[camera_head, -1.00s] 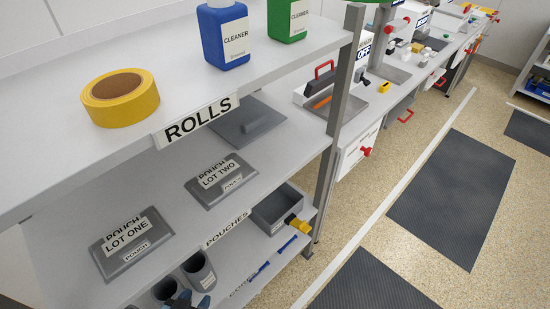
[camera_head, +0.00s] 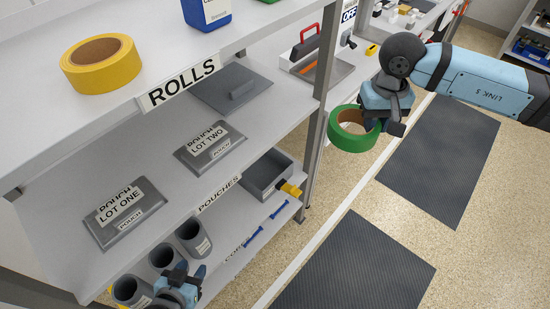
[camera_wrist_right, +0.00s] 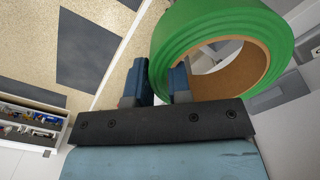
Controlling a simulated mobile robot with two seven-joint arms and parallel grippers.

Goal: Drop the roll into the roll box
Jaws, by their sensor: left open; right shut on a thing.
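A green tape roll (camera_head: 352,138) with a brown core is held in the air by my right gripper (camera_head: 384,116), over the floor to the right of the shelf rack. In the right wrist view the green roll (camera_wrist_right: 215,27) shows large, with the shut fingers (camera_wrist_right: 162,86) at its near wall. My left gripper (camera_head: 188,273) is open at the bottom of the head view, close to the grey cups on the lower shelf. I can read no label naming a roll box. An open grey bin (camera_head: 249,183) sits on the lower shelf.
A yellow roll (camera_head: 102,64) lies on the top shelf by the ROLLS sign (camera_head: 179,82). Grey cups (camera_head: 193,239) line the lower shelf, and two pouch plates (camera_head: 125,212) lie on the middle shelf. A rack post (camera_head: 316,125) stands between the bin and the green roll.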

